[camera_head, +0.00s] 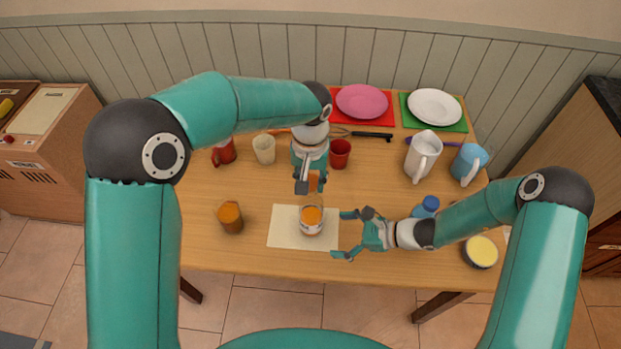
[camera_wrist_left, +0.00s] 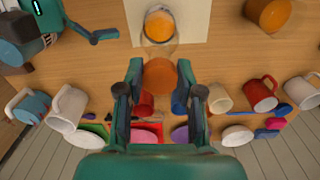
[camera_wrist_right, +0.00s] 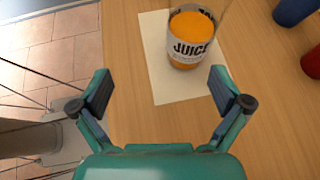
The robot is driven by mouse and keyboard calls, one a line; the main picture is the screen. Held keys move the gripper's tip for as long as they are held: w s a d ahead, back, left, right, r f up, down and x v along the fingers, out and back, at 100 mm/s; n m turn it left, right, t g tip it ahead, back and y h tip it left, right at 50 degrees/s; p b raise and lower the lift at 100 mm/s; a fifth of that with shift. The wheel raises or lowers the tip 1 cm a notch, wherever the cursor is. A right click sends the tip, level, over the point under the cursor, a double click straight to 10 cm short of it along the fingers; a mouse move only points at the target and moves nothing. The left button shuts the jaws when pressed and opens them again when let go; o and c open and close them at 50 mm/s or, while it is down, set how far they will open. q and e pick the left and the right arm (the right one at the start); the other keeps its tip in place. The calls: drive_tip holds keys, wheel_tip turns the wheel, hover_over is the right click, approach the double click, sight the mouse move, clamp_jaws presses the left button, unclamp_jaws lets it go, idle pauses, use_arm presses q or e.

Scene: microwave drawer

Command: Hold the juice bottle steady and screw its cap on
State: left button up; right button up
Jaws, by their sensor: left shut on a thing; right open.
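The juice bottle (camera_head: 311,220) stands on a cream sheet (camera_head: 283,230) near the table's front. It shows orange contents and a white label reading JUICE in the right wrist view (camera_wrist_right: 190,48). My left gripper (camera_head: 309,184) is above the bottle, shut on the orange cap (camera_wrist_left: 160,76). In the head view the cap is just over the bottle's top; I cannot tell whether they touch. My right gripper (camera_head: 345,234) is open and empty, to the right of the bottle. Its fingers point toward the bottle but are apart from it.
An orange-brown jar (camera_head: 230,217) stands left of the sheet. Red cups, a cream cup (camera_head: 264,148), a white pitcher (camera_head: 422,155) and a blue mug (camera_head: 468,163) stand further back. A blue-topped item (camera_head: 427,206) and a yellow-topped tin (camera_head: 481,251) are near my right arm.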

sight(315, 223)
drive_tip(key=w, duration=0.1)
drive_tip(key=w+d+m+t, duration=0.1)
drive_tip(key=w, duration=0.1)
drive_tip(key=shift+f, duration=0.15)
drive_tip(key=shift+w+d+f, duration=0.1)
drive_tip(key=shift+f, duration=0.2)
drive_tip(key=shift+x, duration=4.85)
drive_tip(key=shift+w+d, duration=0.1)
drive_tip(key=c, duration=1)
